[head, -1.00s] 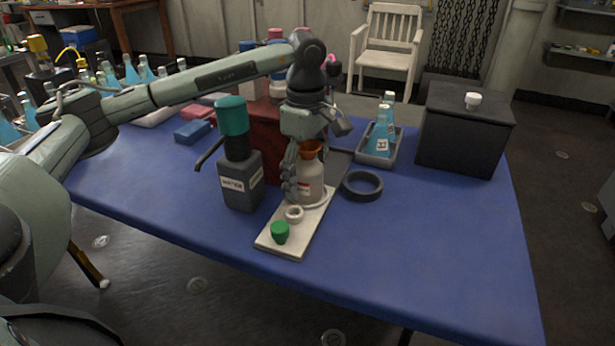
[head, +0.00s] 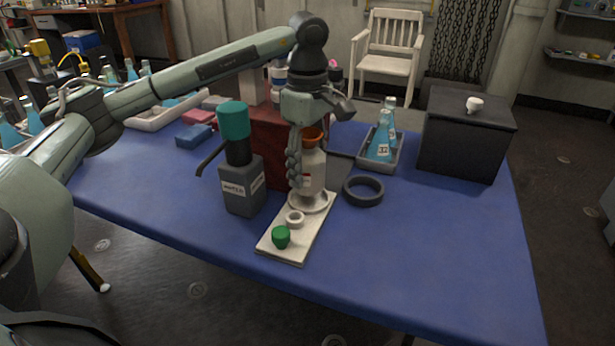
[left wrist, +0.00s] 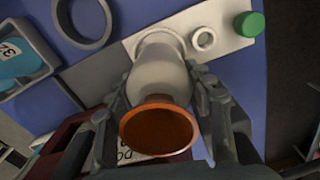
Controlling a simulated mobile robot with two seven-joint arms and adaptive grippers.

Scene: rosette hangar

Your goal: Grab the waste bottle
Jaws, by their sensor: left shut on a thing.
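The waste bottle (head: 314,172) is pale with an orange funnel-like top (head: 312,137) and a label. My left gripper (head: 297,165) is shut on it, with fingers on both sides of its body in the left wrist view (left wrist: 160,75). The bottle is upright, just above the far end of a white board (head: 290,245), where a pale ring (head: 308,204) shows beneath it. The board also bears a small white ring (head: 295,218) and a green cap (head: 281,237). My right gripper is not in view.
A grey bottle with a teal top (head: 241,185) stands close on the left, a red box (head: 268,140) behind. A black ring (head: 363,190), a tray of blue flasks (head: 378,163) and a dark box (head: 462,140) are to the right. The front right of the table is clear.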

